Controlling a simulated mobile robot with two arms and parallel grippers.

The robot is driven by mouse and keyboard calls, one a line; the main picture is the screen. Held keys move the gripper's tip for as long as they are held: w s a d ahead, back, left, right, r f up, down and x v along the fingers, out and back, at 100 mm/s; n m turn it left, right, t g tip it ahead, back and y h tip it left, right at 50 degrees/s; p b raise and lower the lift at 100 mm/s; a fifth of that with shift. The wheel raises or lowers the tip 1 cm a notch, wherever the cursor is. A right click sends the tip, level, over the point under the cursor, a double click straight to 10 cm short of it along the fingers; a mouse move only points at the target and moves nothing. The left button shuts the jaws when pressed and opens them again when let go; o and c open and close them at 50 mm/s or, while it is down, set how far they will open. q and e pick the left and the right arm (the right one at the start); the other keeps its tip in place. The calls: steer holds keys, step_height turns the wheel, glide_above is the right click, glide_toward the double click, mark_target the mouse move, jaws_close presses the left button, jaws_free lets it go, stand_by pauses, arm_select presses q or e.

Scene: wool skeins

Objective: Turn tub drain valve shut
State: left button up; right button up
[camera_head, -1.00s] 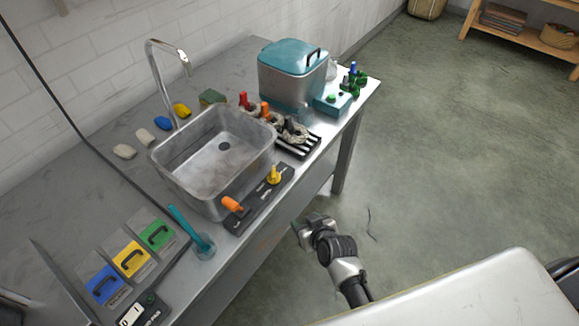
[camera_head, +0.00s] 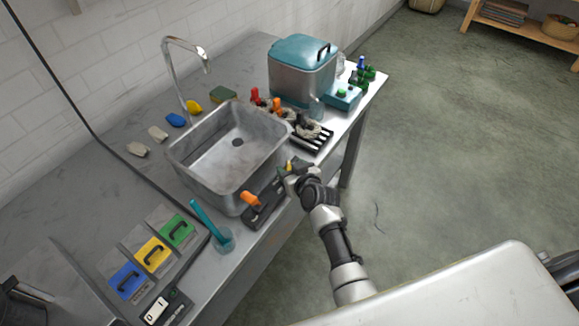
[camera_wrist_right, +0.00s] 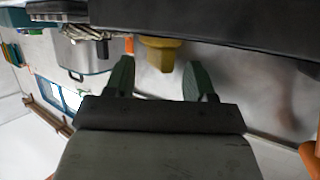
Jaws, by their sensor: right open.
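The metal tub (camera_head: 190,160) sits on the bench. A dark valve panel (camera_head: 262,213) runs along its front, with an orange handle (camera_head: 250,199) at the near end and a yellow handle (camera_head: 289,166) farther along. The frames do not tell which is the drain valve. My right gripper (camera_head: 287,172) is at the yellow handle and partly hides it. In the right wrist view, the open fingers (camera_wrist_right: 159,80) point at the yellow handle (camera_wrist_right: 160,52), which lies just ahead, between their lines; no contact is clear. My left gripper is out of view.
A curved tap (camera_head: 185,75) stands behind the tub. A teal-lidded container (camera_head: 300,85) and a black rack with skeins (camera_head: 312,135) are to the right.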

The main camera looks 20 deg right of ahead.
steer(key=shift+w+f, duration=0.25)
steer(key=shift+w, duration=0.4)
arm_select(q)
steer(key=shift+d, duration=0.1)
